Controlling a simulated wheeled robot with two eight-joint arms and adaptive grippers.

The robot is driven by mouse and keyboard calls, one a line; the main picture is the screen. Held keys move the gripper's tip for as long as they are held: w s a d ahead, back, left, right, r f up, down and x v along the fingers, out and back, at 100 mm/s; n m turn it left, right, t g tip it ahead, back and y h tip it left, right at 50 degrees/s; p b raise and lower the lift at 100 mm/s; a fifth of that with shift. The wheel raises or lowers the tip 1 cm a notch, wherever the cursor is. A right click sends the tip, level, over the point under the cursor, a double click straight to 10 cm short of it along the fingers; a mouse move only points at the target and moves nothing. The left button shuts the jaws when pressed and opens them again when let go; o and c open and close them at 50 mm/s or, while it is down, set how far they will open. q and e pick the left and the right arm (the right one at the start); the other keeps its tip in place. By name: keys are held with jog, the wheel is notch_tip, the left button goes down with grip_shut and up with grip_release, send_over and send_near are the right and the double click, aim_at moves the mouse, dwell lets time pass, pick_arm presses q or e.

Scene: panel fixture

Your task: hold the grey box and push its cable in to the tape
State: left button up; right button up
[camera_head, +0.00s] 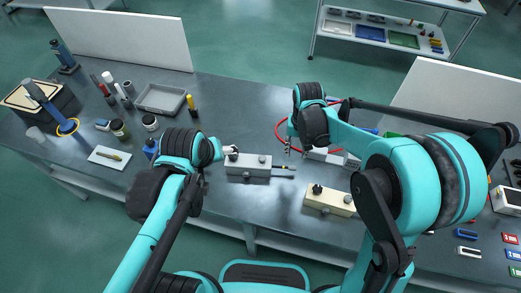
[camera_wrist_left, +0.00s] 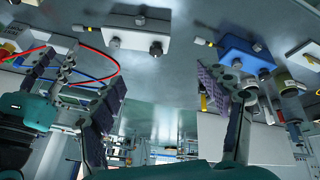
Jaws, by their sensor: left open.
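The grey box (camera_head: 246,169), with dark knobs on its top, sits on the table in the middle of the head view. A short cable end (camera_head: 284,169) with a dark tip lies at its right end; whether it is seated is too small to tell. My left gripper (camera_head: 228,151) is at the box's left top edge, partly hidden by my arm. Its fingers stand apart in the left wrist view (camera_wrist_left: 160,82), with nothing between them. My right gripper (camera_head: 296,147) hangs above and right of the box; its opening is unclear. I cannot make out the tape.
A cream box (camera_head: 330,200) stands right of the grey box. A red cable loop (camera_head: 281,130) lies behind my right gripper. A grey tray (camera_head: 160,99), bottles and a white board (camera_head: 108,158) are on the left. Small coloured parts (camera_head: 468,243) lie at the right front.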

pick_arm(q)
jog(key=w+d+f+n+g, duration=0.3)
jog(key=w+d+f+n, duration=0.2)
jog(key=w+n, duration=0.25)
jog(key=n+g, duration=0.2)
jog(key=n, duration=0.4)
send_over(255, 161)
notch_tip(255, 161, down, 8)
jog(key=shift+a, duration=0.1)
jog(key=shift+w+f+n+g, duration=0.1)
jog(key=shift+f+n+g, duration=0.2)
jog(key=shift+f, duration=0.35)
notch_tip(255, 161, down, 7)
